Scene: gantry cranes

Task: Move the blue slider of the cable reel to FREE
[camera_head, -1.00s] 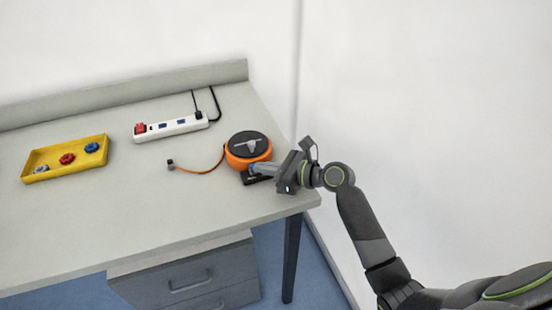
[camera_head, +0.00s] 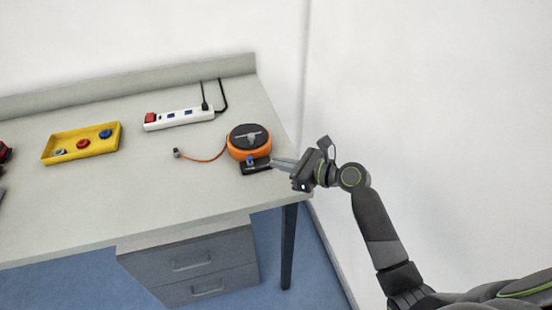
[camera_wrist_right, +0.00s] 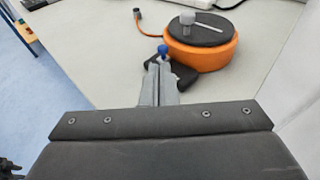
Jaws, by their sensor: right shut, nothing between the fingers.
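The cable reel (camera_head: 240,154) is an orange drum with a dark top and a grey crank, near the desk's right edge. Its blue slider (camera_head: 250,160) stands on a black base plate (camera_head: 256,168) at the reel's front side. The slider's blue knob also shows in the right wrist view (camera_wrist_right: 162,50), beside the orange drum (camera_wrist_right: 205,60). My right gripper (camera_head: 272,163) is shut and empty, just right of the slider with a small gap in the head view. In the wrist view its fingertips (camera_wrist_right: 159,68) point towards the knob. No FREE marking is readable.
An orange cable (camera_head: 205,160) runs left from the reel to a small dark plug. A white power strip (camera_head: 180,118) and a yellow box with knobs (camera_head: 82,143) lie further left. A dark and red object (camera_head: 4,152) is cut by the left edge. The front desk surface is clear.

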